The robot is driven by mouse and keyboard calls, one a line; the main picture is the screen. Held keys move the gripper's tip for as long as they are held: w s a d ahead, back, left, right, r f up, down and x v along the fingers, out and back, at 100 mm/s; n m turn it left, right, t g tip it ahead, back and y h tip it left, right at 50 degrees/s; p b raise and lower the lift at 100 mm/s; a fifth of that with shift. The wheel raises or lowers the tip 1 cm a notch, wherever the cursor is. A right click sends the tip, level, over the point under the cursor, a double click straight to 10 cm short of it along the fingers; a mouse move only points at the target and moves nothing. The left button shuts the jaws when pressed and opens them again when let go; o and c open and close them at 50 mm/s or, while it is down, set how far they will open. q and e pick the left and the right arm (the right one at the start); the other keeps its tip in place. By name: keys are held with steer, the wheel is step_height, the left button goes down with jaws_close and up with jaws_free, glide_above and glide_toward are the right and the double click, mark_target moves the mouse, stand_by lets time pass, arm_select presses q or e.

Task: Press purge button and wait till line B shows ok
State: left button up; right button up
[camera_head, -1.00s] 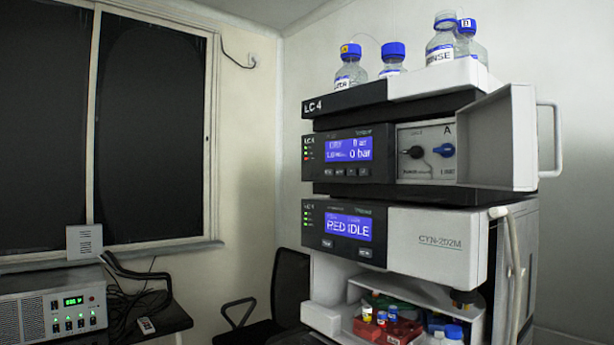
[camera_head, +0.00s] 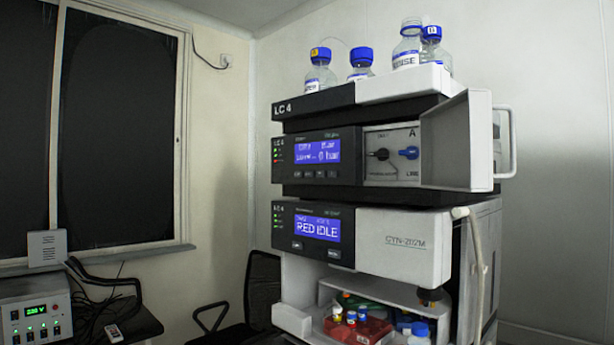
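The LC 4 column stack (camera_head: 380,237) stands right of centre. Its upper module has a blue display (camera_head: 318,151) with partly legible text ending in "bar". A row of small buttons (camera_head: 316,174) sits below that display; their labels are too small to read, so I cannot tell which is purge. Beside it a recessed panel (camera_head: 392,165) carries a black knob (camera_head: 380,154) and a blue knob (camera_head: 409,153), with "A" and "LINE" lettering. I see no line B ok text. Neither gripper is in view.
An open grey door (camera_head: 456,140) with a handle sticks out at the upper module's right. Blue-capped bottles (camera_head: 320,72) stand on top. Vials and a red tray (camera_head: 358,330) sit in the open lower bay. A chair (camera_head: 262,290) and a bench device (camera_head: 36,318) are at left.

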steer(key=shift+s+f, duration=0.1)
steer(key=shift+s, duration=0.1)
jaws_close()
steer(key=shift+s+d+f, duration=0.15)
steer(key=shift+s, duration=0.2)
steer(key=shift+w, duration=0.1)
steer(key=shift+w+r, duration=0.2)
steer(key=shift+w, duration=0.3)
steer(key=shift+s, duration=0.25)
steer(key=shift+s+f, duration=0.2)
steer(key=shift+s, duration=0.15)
